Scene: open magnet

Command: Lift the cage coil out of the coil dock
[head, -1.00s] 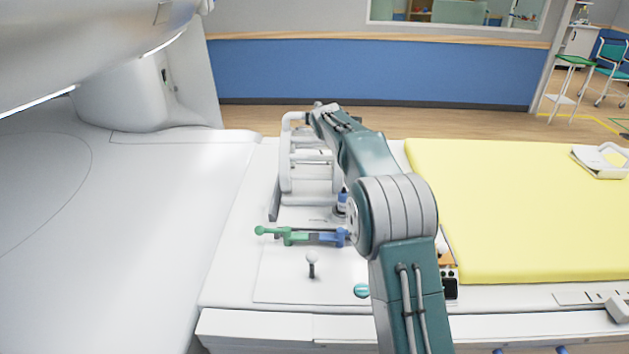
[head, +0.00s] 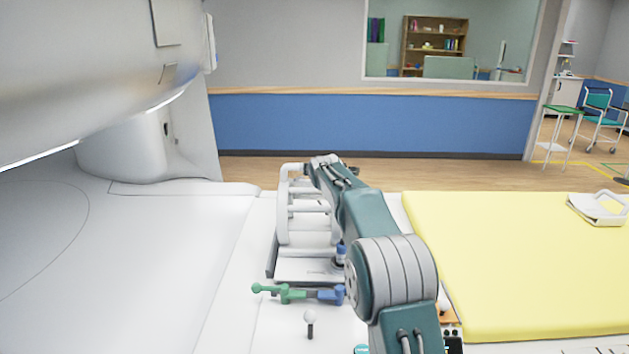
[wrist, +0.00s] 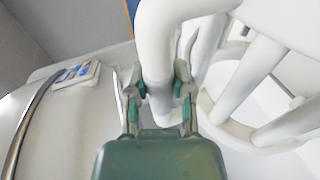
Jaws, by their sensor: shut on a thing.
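The cage coil (head: 284,207) is a white frame of tubes and rungs, standing at the left end of the table in the head view. It sits at the coil dock, a pale grey base (head: 300,269) with a dark left edge. I cannot tell whether the coil touches the base. My gripper (wrist: 160,88) is shut around a thick white tube of the cage coil (wrist: 155,55) in the wrist view. In the head view my arm hides the coil's right side and most of the gripper.
The scanner housing (head: 90,80) overhangs the left. A yellow mattress (head: 530,260) covers the right.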

